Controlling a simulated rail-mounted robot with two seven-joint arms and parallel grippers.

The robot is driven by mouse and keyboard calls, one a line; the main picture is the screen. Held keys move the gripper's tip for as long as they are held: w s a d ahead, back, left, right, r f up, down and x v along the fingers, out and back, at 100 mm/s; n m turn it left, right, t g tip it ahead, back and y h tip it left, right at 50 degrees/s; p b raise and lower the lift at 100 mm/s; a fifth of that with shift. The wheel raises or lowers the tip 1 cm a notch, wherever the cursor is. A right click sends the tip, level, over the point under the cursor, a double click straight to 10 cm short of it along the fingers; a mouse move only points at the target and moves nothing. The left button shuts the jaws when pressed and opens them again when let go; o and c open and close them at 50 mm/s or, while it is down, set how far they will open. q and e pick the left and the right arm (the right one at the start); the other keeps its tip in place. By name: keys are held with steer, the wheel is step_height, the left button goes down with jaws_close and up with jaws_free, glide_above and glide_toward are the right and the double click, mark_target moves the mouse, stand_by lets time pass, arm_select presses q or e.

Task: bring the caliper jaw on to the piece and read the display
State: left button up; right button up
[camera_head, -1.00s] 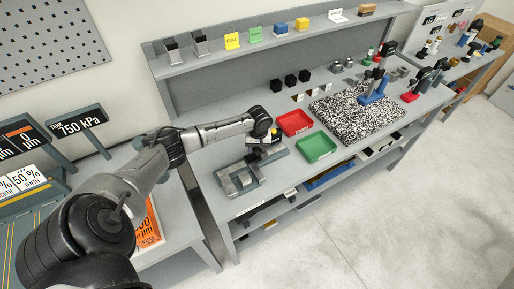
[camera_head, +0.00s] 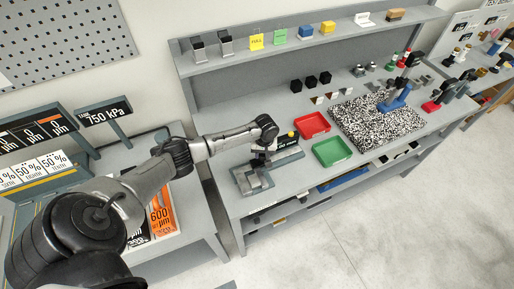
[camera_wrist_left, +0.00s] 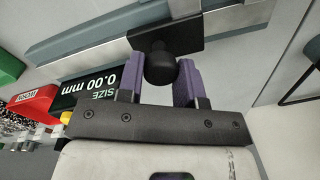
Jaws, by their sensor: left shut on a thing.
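The caliper (camera_head: 252,185), a grey bench device with a long rail, lies at the front left of the workbench. My left gripper (camera_head: 263,157) is over it. In the left wrist view its purple fingers (camera_wrist_left: 160,75) are shut on a round black knob (camera_wrist_left: 160,66), which stands on a dark plate above the grey rail (camera_wrist_left: 85,52). The display (camera_wrist_left: 95,92), partly hidden behind the gripper, shows upside down and reads SIZE 0.00 mm. I cannot make out a piece between the jaws. My right gripper is not in view.
A red tray (camera_head: 312,124) and a green tray (camera_head: 332,151) stand right of the caliper. A speckled mat (camera_head: 372,128) with a blue stand (camera_head: 396,100) is farther right. Several black cubes (camera_head: 311,81) sit behind. A shelf (camera_head: 290,45) runs along the back.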

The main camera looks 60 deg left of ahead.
arm_select(q)
steer(key=o, duration=0.8)
steer(key=shift+s, duration=0.1)
steer(key=shift+o, duration=0.2)
step_height(320, 180, up, 14)
steer(key=shift+w+d, duration=0.15)
steer(key=shift+w, duration=0.15)
steer(key=shift+f, duration=0.1)
stand_by(0.6)
stand_by(0.5)
